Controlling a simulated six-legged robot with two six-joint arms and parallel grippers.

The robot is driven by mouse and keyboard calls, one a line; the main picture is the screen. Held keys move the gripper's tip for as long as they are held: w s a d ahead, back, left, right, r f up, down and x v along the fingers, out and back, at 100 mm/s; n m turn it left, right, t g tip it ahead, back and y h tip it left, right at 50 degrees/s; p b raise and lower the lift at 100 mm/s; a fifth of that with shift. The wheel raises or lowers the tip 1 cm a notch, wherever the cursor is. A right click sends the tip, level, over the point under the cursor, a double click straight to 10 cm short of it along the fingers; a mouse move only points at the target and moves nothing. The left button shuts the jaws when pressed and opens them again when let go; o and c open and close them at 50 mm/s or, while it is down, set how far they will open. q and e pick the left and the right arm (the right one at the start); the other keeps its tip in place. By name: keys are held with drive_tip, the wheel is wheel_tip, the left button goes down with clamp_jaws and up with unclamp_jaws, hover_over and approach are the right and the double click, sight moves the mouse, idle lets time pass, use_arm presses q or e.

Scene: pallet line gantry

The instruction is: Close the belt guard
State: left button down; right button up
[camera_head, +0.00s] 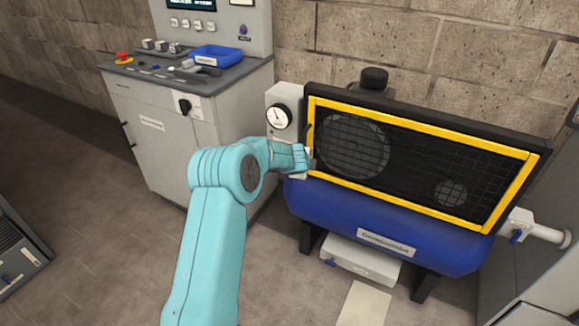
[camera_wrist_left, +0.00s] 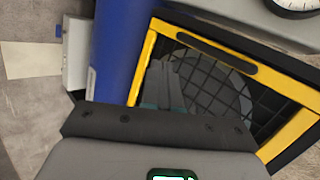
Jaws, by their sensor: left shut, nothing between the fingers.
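The belt guard (camera_head: 420,122) is a yellow frame with dark mesh, standing on the front of a black housing above a blue tank. Two round pulleys show behind the mesh. It appears flush with the housing, but I cannot tell whether it is fully shut. My left gripper (camera_head: 305,158) is shut and empty at the guard's left edge; I cannot tell if it touches. In the left wrist view my shut fingers (camera_wrist_left: 165,68) lie in front of the mesh of the guard (camera_wrist_left: 142,70), beside its black handle (camera_wrist_left: 216,52). My right gripper is out of view.
A pressure gauge (camera_head: 279,116) stands just left of the guard. A grey control cabinet (camera_head: 150,125) with a blue tray (camera_head: 215,55) is further left. The blue tank (camera_head: 330,207) lies below, with a white pipe (camera_head: 540,230) at right.

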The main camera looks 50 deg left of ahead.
use_arm(q)
drive_tip(key=s+a+b+v, duration=0.1)
drive_tip(key=v, duration=0.9)
drive_tip(key=shift+a, duration=0.25)
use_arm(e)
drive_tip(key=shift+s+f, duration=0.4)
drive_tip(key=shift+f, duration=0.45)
use_arm(q)
drive_tip(key=s+d+f+n+g+h+p, duration=0.1)
drive_tip(key=s+d+f+n+h+p, duration=0.15)
drive_tip(key=d+f, duration=0.7)
drive_tip(key=s+d+f+n+g+h+p, duration=0.15)
drive_tip(key=d+f+h, duration=0.3)
drive_tip(key=d, duration=0.95)
drive_tip(key=s+d+f+n+g+h+p, duration=0.1)
drive_tip(key=s+d+f+n+g, duration=0.1)
drive_tip(key=s+d, duration=0.7)
drive_tip(key=s+d+f+n+g+h+p, duration=0.1)
drive_tip(key=s+d+f+n, duration=0.4)
drive_tip(key=s, duration=0.7)
drive_tip(key=d+n+g+p, duration=0.1)
drive_tip(key=d+n+g, duration=0.1)
drive_tip(key=d, duration=0.2)
drive_tip(key=shift+s+d+f, duration=0.15)
drive_tip(key=shift+d+f, duration=0.05)
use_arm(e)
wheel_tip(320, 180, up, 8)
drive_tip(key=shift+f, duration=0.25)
